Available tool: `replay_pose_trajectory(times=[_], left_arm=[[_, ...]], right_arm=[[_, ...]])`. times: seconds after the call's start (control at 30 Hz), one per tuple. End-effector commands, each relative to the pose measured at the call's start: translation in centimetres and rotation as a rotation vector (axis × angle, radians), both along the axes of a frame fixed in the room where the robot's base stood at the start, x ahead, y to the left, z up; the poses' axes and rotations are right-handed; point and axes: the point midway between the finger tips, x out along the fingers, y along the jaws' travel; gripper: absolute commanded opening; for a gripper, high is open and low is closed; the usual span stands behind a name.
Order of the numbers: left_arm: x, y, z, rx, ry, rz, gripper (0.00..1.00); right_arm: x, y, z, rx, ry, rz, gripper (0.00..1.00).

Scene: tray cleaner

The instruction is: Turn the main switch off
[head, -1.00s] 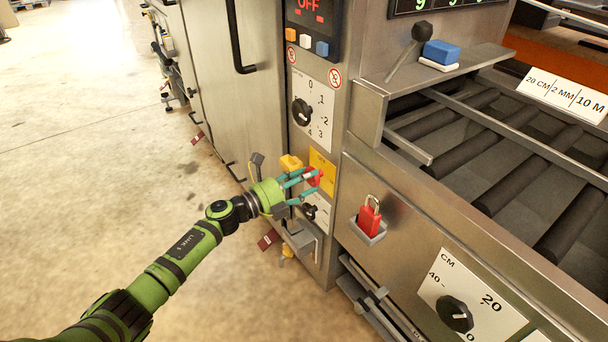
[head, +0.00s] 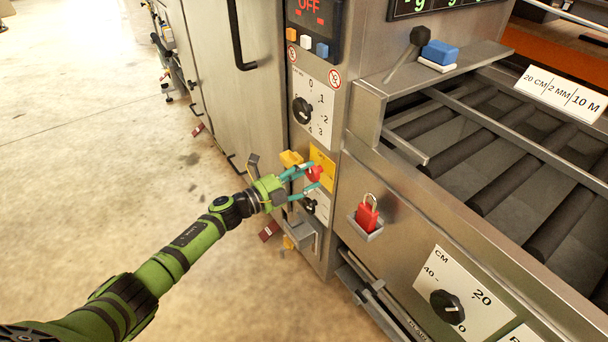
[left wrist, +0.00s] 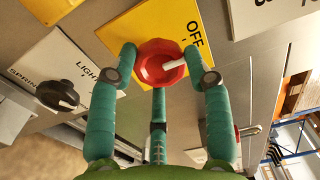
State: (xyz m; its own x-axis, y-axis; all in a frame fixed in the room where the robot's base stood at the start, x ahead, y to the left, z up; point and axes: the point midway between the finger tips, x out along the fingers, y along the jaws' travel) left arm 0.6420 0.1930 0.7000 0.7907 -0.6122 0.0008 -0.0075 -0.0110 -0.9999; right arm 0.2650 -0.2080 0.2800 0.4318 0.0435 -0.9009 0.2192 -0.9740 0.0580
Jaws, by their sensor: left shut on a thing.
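The main switch is a red round knob (head: 314,174) with a white pointer, on a yellow plate (head: 322,157) low on the steel front panel. My left gripper (head: 311,177) is shut on it. In the left wrist view the red knob (left wrist: 160,66) sits between the teal fingers, which touch its sides. Its white pointer points right, a little below the word OFF on the yellow plate (left wrist: 178,27). Part of the plate is hidden behind the fingers and knob. My right gripper is not in view.
A black light knob (left wrist: 58,95) is close beside the switch. A numbered dial (head: 303,110) is above it. A red padlock (head: 367,214) sits in a small holder to the right. The roller conveyor (head: 510,180) is at right; open floor (head: 90,150) is at left.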

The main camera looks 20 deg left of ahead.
Motion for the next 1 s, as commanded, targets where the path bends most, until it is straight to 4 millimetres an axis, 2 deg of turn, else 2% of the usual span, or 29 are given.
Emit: replay_pose_trajectory(times=[0.03, 0.37, 0.4, 0.43, 0.8, 1.0], left_arm=[[-0.3, -0.7, -0.4, -0.005, 0.008, -0.016, 0.17], [-0.3, -0.8, -0.3, -0.007, 0.008, -0.017, 0.17], [-0.3, -0.8, -0.3, -0.007, 0.008, -0.017, 0.65], [-0.3, -0.8, -0.3, -0.007, 0.006, -0.016, 0.74], [-0.3, -0.2, -0.1, -0.003, 0.003, -0.006, 0.74], [-2.3, 1.5, -0.2, 0.000, 0.005, -0.006, 0.74]], right_arm=[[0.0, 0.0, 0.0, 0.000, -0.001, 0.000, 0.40], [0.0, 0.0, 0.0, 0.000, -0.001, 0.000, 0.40], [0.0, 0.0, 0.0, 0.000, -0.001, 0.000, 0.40], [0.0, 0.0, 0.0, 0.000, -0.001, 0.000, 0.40], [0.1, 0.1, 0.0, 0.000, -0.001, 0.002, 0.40], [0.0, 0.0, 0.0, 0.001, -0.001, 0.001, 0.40]])
